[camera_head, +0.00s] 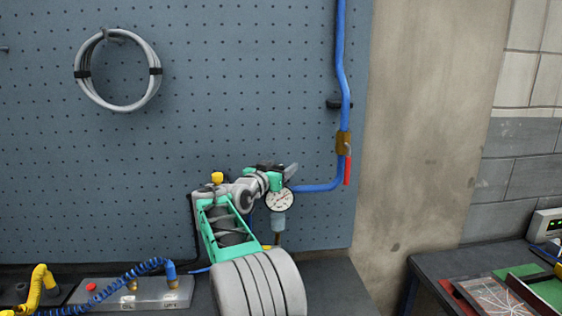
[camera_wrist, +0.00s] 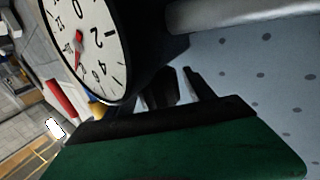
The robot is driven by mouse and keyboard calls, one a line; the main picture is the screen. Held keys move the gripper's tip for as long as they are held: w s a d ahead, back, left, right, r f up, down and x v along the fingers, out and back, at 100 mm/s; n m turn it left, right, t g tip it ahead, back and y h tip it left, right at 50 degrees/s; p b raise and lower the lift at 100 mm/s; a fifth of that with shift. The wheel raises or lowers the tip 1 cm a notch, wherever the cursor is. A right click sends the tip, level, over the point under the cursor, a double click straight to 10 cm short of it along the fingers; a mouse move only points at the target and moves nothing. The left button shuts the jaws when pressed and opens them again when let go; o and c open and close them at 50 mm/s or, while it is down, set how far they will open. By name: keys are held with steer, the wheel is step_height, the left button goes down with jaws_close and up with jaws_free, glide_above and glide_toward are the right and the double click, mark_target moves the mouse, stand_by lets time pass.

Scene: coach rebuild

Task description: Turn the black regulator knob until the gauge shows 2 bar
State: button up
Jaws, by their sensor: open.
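A round white gauge (camera_head: 280,199) with a black rim sits on the regulator in front of the pegboard. It also fills the upper left of the wrist view (camera_wrist: 108,58), with a red needle and black numbers. The dial is tilted and cut off there, so I cannot read the value for certain. A translucent regulator bowl (camera_head: 278,222) hangs below the gauge. My gripper (camera_head: 280,172) is just above the gauge, with its jaws apart. In the wrist view its fingers (camera_wrist: 174,86) are beside the gauge. A dark shape shows at them; I cannot tell whether it is the black knob.
A blue pipe (camera_head: 342,70) runs down the pegboard to a brass valve (camera_head: 343,143) with a red lever (camera_head: 348,170), right of my gripper. A cable coil (camera_head: 152,92) hangs at upper left. A blue coiled hose (camera_head: 120,280) lies lower left. A side table (camera_head: 425,268) stands at right.

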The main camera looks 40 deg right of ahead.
steer(key=shift+w+d, duration=0.15)
steer(key=shift+d, duration=0.2)
jaws_close()
stand_by(0.5)
